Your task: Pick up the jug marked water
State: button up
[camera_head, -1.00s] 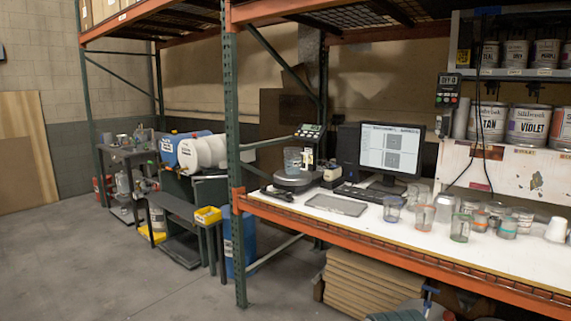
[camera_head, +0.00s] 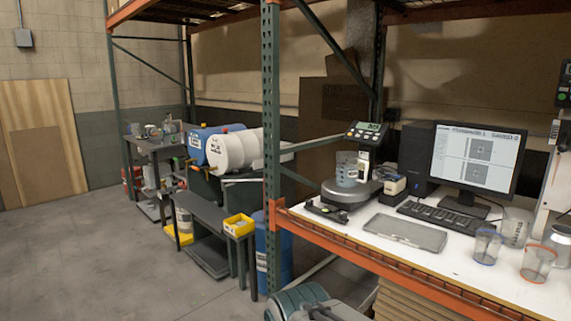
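No label reading "water" can be made out in this view. A clear jug or beaker (camera_head: 346,170) stands upright on the round scale (camera_head: 350,194) on the bench. A clear container with dark print (camera_head: 515,228) stands at the right of the bench, its print too small to read. A small pale container (camera_head: 184,227) stands low beside the dark side table, its marking unreadable.
The white bench (camera_head: 340,228) has an orange front beam and a green upright post (camera_head: 271,110). A monitor (camera_head: 478,158), keyboard and grey tray (camera_head: 405,232) are on it. Blue and white drums (camera_head: 235,149) lie behind a dark side table with a yellow bin (camera_head: 239,225). The left floor is clear.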

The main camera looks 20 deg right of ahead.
aim_at(348, 163)
jog(key=z, duration=0.05)
jog(key=i, duration=1.5)
jog(key=z, duration=1.1)
jog(key=i, duration=0.8)
jog(key=z, duration=0.9)
